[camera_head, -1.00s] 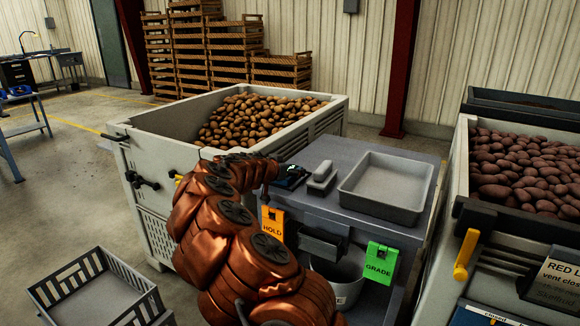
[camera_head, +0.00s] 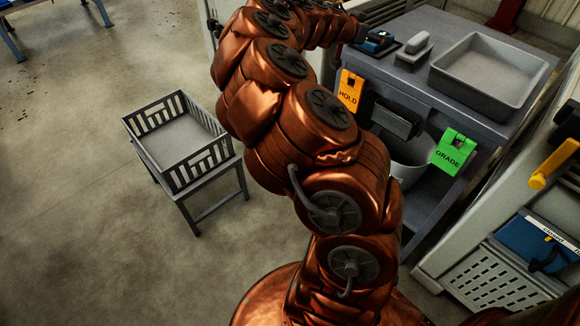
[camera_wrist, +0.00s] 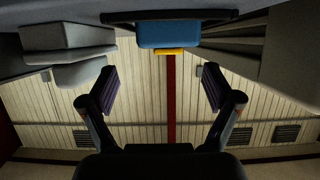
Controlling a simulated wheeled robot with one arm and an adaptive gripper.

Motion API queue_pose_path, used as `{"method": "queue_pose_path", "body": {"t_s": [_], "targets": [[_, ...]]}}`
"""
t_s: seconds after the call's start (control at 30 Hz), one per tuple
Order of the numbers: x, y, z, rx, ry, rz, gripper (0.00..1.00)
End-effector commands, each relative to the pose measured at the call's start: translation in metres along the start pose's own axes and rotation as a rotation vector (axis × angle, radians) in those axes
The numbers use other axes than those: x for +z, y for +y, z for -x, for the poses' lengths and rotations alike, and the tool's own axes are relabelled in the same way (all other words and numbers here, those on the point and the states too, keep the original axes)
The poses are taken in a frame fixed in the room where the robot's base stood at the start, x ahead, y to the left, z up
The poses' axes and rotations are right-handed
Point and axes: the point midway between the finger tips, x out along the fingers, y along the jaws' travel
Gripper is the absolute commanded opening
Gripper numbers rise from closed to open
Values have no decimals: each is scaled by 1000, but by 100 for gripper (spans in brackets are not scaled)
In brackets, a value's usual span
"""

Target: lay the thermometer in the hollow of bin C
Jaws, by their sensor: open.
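A small blue device on a dark holder (camera_head: 376,42) lies at the left back of the grey bench; it may be the thermometer, but I cannot tell for sure. In the wrist view, a blue body (camera_wrist: 168,34) with a yellow end sits on a black holder, ahead of and between my fingers. My gripper (camera_wrist: 160,88) is open, its two fingers wide apart with nothing between them. In the head view, the end of my arm is beside the bench's left back edge, close to the device. I cannot make out a bin marked C or its hollow.
A grey block-like tool (camera_head: 413,50) and an empty grey tray (camera_head: 487,72) stand on the bench. Orange HOLD (camera_head: 350,90) and green GRADE (camera_head: 453,151) tags hang at its front. A slatted crate (camera_head: 180,140) on a stand is at left, with open floor around it.

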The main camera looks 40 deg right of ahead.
Motion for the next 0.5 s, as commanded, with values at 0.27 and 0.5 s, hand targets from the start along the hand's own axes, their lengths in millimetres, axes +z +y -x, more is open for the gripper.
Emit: {"method": "queue_pose_path", "body": {"t_s": [0.27,0.5], "targets": [[-1,22,62,41,-81,70,89],[43,53,141,30,-289,220,89]]}}
